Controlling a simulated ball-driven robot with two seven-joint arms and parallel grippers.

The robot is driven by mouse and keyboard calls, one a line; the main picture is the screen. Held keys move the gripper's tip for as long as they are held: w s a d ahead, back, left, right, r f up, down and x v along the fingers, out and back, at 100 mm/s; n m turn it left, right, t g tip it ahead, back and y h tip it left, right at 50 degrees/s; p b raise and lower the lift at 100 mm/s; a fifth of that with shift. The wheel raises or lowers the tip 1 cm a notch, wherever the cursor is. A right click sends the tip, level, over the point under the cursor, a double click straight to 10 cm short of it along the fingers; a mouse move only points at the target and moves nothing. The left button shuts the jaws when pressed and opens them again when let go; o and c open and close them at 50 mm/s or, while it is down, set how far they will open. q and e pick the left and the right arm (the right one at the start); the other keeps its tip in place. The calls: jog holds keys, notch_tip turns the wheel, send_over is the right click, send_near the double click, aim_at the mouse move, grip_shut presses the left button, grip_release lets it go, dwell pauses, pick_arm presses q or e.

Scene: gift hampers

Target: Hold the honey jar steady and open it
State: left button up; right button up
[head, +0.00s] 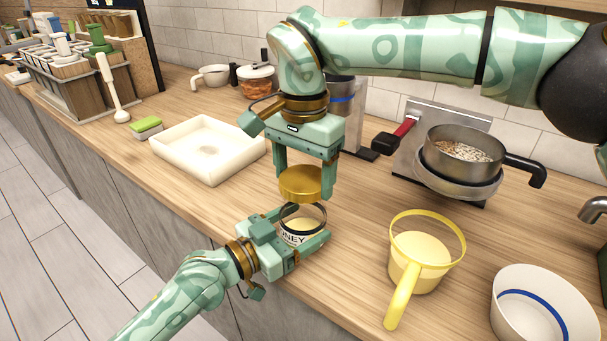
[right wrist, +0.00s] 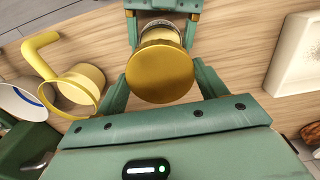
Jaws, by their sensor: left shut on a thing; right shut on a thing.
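The honey jar (head: 296,236), with a pale label reading "NEY", stands upright on the wooden counter near its front edge. My left gripper (head: 302,230) is shut on the jar's body from the front left. The golden lid (head: 301,185) is off the jar, level and a little above its open dark rim. My right gripper (head: 305,180) points down from above and is shut on the lid. In the right wrist view the lid (right wrist: 160,72) sits between the fingers and hides most of the jar behind it.
A yellow measuring cup (head: 418,262) and a white bowl with a blue stripe (head: 540,306) stand to the right. A cream tray (head: 212,150) lies at the left. A pan of grains (head: 463,150) is behind right. Bare counter lies between jar and cup.

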aim_at(303, 178)
pick_arm(q)
jog(key=shift+f, duration=0.1)
pick_arm(e)
jog(key=shift+r, duration=2)
pick_arm(q)
jog(key=o, duration=2)
jog(key=shift+c, duration=0.2)
